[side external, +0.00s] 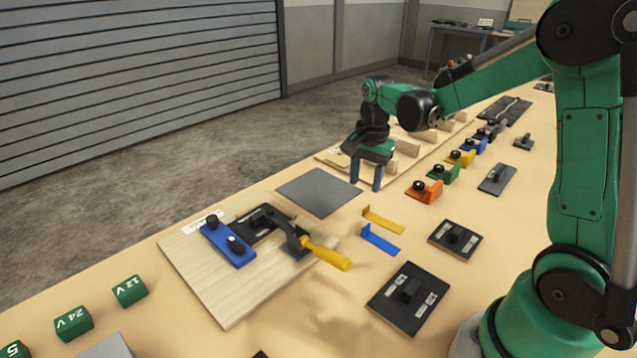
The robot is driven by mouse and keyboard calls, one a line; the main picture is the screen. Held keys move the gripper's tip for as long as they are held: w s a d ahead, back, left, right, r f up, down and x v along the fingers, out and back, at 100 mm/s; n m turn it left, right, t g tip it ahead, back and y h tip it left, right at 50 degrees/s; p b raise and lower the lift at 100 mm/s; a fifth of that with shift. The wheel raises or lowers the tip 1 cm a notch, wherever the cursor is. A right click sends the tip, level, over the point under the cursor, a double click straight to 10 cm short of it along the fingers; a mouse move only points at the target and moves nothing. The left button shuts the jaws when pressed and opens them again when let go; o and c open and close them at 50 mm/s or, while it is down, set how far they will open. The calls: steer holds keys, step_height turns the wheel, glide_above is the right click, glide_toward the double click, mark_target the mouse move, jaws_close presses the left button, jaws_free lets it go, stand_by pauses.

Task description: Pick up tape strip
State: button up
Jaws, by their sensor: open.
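Two thin bent strips lie on the table right of the wooden board: a yellow strip (384,219) and a blue strip (380,240). They look like tape strips; I cannot tell which one the task means. My gripper (366,187) is open and empty, its two blue fingers pointing down. It is beyond the strips in the picture, near the right corner of a grey square plate (319,191), and apart from both strips. Its exact height above the table is hard to judge.
A wooden board (235,301) carries a blue block (227,245) and a clamp with a yellow handle (327,254). Black plates with knobs (409,298) (455,240) lie to the right. Coloured knobbed blocks, including an orange one (424,194), line up behind. Green voltage cubes (130,291) sit front left.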

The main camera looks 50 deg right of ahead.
mark_target(366, 208)
steer(key=shift+d+f+m+g, duration=0.3)
steer(key=shift+d+f+m, duration=0.4)
steer(key=shift+f, duration=0.05)
steer(key=shift+w+f, duration=0.1)
steer(key=shift+f, duration=2.75)
jaws_close()
